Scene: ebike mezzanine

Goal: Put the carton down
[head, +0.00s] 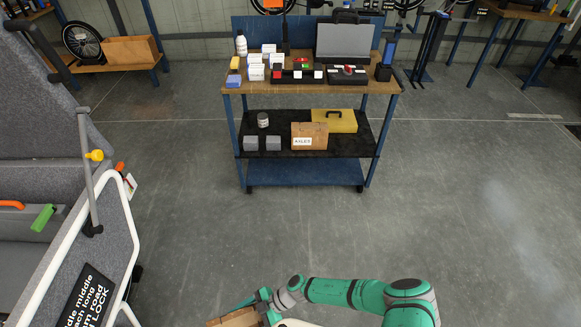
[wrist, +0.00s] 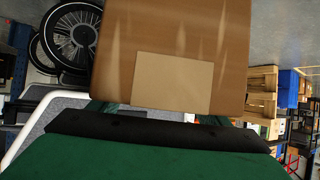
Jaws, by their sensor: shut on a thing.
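My gripper (head: 265,304) is at the bottom of the head view, low in front of my base, shut on a brown carton (head: 236,318). The carton is cut off by the lower edge of the head view. In the wrist view the carton (wrist: 172,50) fills the upper middle, with a lighter rectangular patch on its face. Its top runs out of the picture. The fingertips are mostly hidden behind the dark gripper edge. What lies beneath the carton cannot be seen.
A workbench cart (head: 312,88) with tools on top and boxes on its lower shelf (head: 285,172) stands ahead. A grey padded structure with a white rail (head: 133,215) is at the left. A wooden bench (head: 118,64) is at the back left. The floor (head: 450,200) between is clear.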

